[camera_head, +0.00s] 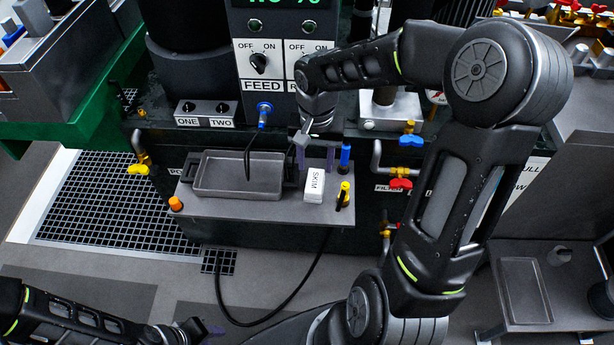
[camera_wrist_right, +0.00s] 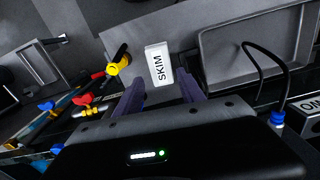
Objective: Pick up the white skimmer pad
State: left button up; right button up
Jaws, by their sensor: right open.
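The white skimmer pad (camera_head: 314,187), a small block marked SKIM, sits on the grey shelf (camera_head: 240,207), right of the shallow tray. It also shows in the right wrist view (camera_wrist_right: 158,64), just beyond the fingertips. My right gripper (camera_head: 306,167) reaches down from behind the pad. In the right wrist view its purple fingers (camera_wrist_right: 161,90) are apart, with the pad's near end between or just ahead of them; contact cannot be made out. My left gripper (camera_head: 208,330) is low at the lower left, far from the pad; its finger gap is unclear.
A grey tray (camera_head: 238,174) with a dark hose stands left of the pad. A blue cylinder (camera_head: 345,157) and a yellow-topped black piece (camera_head: 344,195) stand close on its right. An orange knob (camera_head: 176,204) is at the shelf's left end. Red and yellow valves (camera_head: 401,184) are farther right.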

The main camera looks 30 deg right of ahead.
aim_at(315, 180)
jog(key=shift+s+r, duration=0.1)
jog(key=shift+s, duration=0.15)
jog(key=shift+w+f, duration=0.1)
jog(key=shift+f, duration=1.25)
jog(key=shift+f, duration=0.1)
notch_tip(315, 180, down, 5)
jog(key=shift+f, duration=0.1)
jog(key=shift+w, duration=0.1)
jog(key=shift+c, duration=0.4)
grip_shut()
